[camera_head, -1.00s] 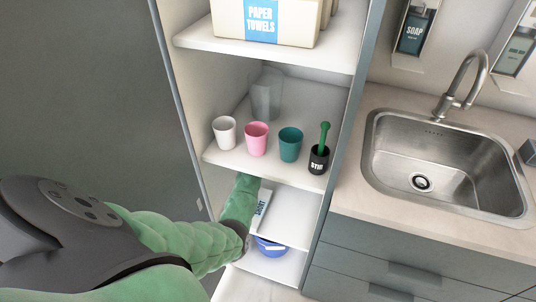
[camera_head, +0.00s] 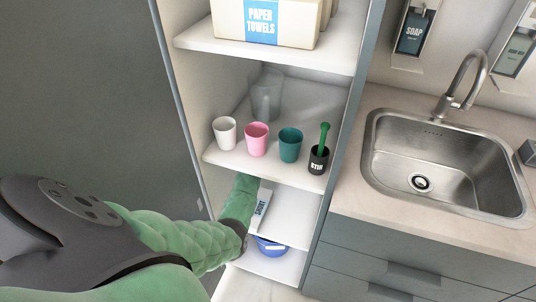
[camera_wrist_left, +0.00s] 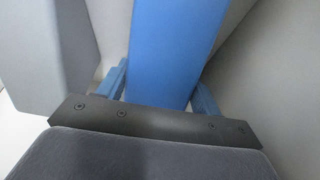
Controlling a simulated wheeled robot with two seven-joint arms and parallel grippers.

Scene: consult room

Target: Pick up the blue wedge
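The blue wedge (camera_wrist_left: 170,45) fills the middle of the left wrist view as a broad, smooth blue block. My left gripper (camera_wrist_left: 160,72) has one blue finger on each side of it, with the tips close to its sides. I cannot tell whether the fingers press on it. In the head view my left arm reaches into the lower part of the open cabinet; its gripper and the wedge are hidden there. My right gripper is in no view.
A white box marked SHORT (camera_head: 262,207) stands beside my left arm on a low shelf (camera_head: 290,205). A blue bowl (camera_head: 271,247) sits below. White (camera_head: 224,133), pink (camera_head: 256,138) and teal (camera_head: 290,145) cups stand on the shelf above.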

